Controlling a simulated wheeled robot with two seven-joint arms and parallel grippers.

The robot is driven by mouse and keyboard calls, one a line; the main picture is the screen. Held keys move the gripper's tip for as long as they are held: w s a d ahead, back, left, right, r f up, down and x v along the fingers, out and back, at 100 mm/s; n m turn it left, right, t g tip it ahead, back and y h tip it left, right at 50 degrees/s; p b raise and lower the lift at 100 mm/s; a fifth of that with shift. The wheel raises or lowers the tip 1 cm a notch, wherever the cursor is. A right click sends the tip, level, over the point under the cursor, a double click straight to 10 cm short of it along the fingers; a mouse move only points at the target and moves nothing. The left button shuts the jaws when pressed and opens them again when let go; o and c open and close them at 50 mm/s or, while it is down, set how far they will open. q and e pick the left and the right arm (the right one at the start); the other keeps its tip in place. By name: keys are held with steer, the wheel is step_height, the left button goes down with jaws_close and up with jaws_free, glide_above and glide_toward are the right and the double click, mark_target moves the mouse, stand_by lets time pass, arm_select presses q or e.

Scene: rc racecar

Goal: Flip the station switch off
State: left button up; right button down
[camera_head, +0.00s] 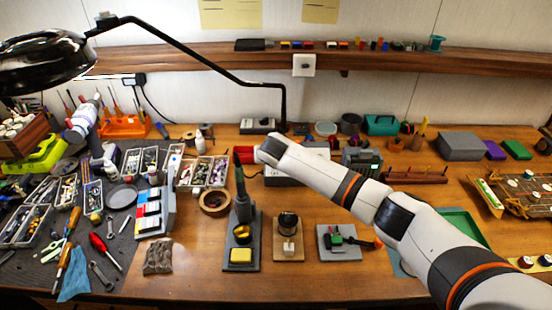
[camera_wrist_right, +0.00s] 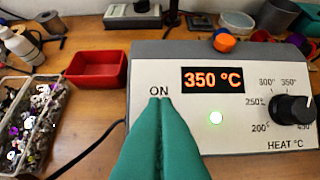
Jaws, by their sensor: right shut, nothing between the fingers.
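The station is a grey box with a pale front panel (camera_wrist_right: 240,135) in the right wrist view. Its orange display reads 350 °C, a round light glows green, and a black knob (camera_wrist_right: 293,109) sits at the right over "HEAT °C". The label "ON" shows at the panel's left. My right gripper (camera_wrist_right: 160,104) has teal fingers, shut and empty, in front of the panel just below "ON". They hide whatever is under that label, so I cannot see the switch or tell whether they touch it. In the head view my right arm covers much of the station (camera_head: 281,181).
A red tray (camera_wrist_right: 96,70) stands just left of the station. A dark cable runs from the station's left side. A soldering stand (camera_head: 242,222) and small fixtures (camera_head: 288,248) stand in front of it. Parts trays crowd the left.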

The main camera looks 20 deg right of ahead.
steer(key=shift+s+a+f+t+b, duration=0.2)
steer(key=shift+s+f+t+b, duration=0.15)
steer(key=shift+f+t+b, duration=0.35)
steer(key=shift+r+h, duration=0.3)
steer(key=shift+r, duration=0.25)
steer(key=shift+w, duration=0.1)
steer(key=shift+p, duration=0.4)
steer(key=shift+s+a+r+p, duration=0.1)
steer(key=shift+s+r+p, duration=0.05)
steer(key=shift+s+p, duration=0.5)
steer(key=shift+s, duration=0.1)
